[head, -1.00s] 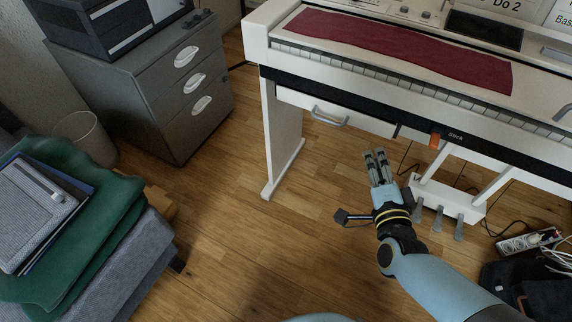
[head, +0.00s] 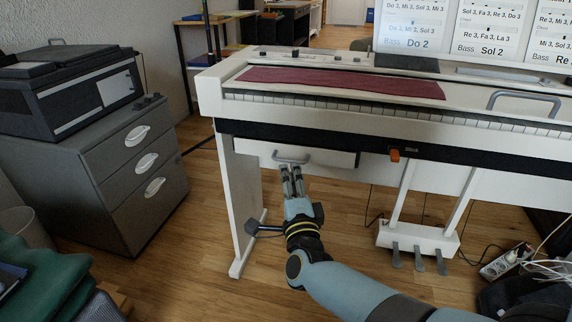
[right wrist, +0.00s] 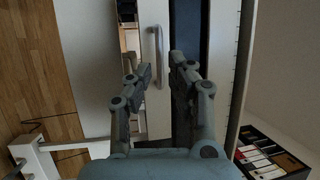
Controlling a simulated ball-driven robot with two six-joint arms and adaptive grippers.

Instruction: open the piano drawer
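The piano (head: 430,150) is white with a black front strip. Its white drawer (head: 335,158) sits under the left part of the keyboard and looks closed. The drawer has a grey bar handle (head: 291,158), which also shows in the right wrist view (right wrist: 157,58). My right gripper (head: 291,170) is just in front of and slightly below the handle. In the right wrist view my right gripper (right wrist: 158,72) has its fingers apart, with the handle beyond and between the tips. It is empty, and I see no contact with the handle. My left gripper is out of view.
A grey drawer cabinet (head: 150,190) with a printer (head: 85,90) on it stands at the left. The piano's white left leg (head: 240,200) is just left of my right gripper. Pedals (head: 418,260) and a power strip (head: 505,262) lie to the right. Wooden floor between is clear.

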